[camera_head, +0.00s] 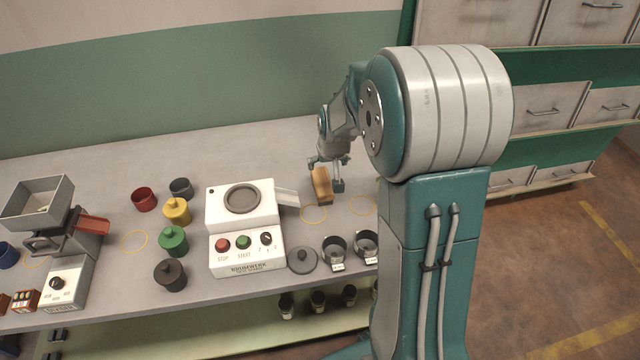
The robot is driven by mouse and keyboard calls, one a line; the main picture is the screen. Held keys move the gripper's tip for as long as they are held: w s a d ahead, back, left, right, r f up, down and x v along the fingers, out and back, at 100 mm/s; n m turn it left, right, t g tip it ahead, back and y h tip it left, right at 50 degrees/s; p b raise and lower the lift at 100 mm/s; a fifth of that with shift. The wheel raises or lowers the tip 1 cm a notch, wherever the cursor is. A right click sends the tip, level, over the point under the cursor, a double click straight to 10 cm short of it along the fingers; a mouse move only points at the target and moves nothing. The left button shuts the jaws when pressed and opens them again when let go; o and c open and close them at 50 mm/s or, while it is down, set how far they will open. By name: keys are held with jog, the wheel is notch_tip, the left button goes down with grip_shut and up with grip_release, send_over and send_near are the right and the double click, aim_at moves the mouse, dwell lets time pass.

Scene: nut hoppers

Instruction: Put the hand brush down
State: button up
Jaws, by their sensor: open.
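The hand brush (321,185) shows as a tan, wooden-looking block on the grey bench, right of the white machine and just behind a yellow ring mark. My gripper (328,177) is above and around the far end of the brush, with its fingers apart. One dark fingertip is to the right of the brush and the other to its upper left. The brush seems to rest on the bench; its underside and bristles are hard to make out. My own arm covers the right part of the bench.
A white machine (245,250) with buttons and a side chute stands left of the brush. Two metal cups (334,250) and a dark lid (302,260) lie in front. Coloured pots, including a green one (173,241), and a hopper (38,200) stand further left. The bench behind is clear.

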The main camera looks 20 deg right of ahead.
aim_at(322, 182)
jog(key=shift+w+d+f, duration=0.2)
jog(key=shift+d+f, duration=0.05)
jog(key=shift+f, duration=0.25)
jog(key=shift+w+d+f, duration=0.15)
jog(key=shift+d+f, duration=0.05)
jog(key=shift+f, duration=0.25)
jog(key=f, duration=0.1)
jog(key=w+a+f, duration=0.1)
jog(key=f, duration=0.1)
jog(key=shift+w+a+f, duration=0.25)
jog(key=shift+f, duration=0.45)
jog(key=x, duration=0.2)
jog(key=d+x, duration=0.1)
jog(key=x, duration=0.1)
jog(key=shift+s+f, duration=0.15)
jog(key=shift+f, duration=0.1)
jog(key=shift+a, duration=0.5)
jog(key=shift+d+f, duration=0.3)
jog(key=shift+a, duration=0.1)
jog(key=c, duration=1.2)
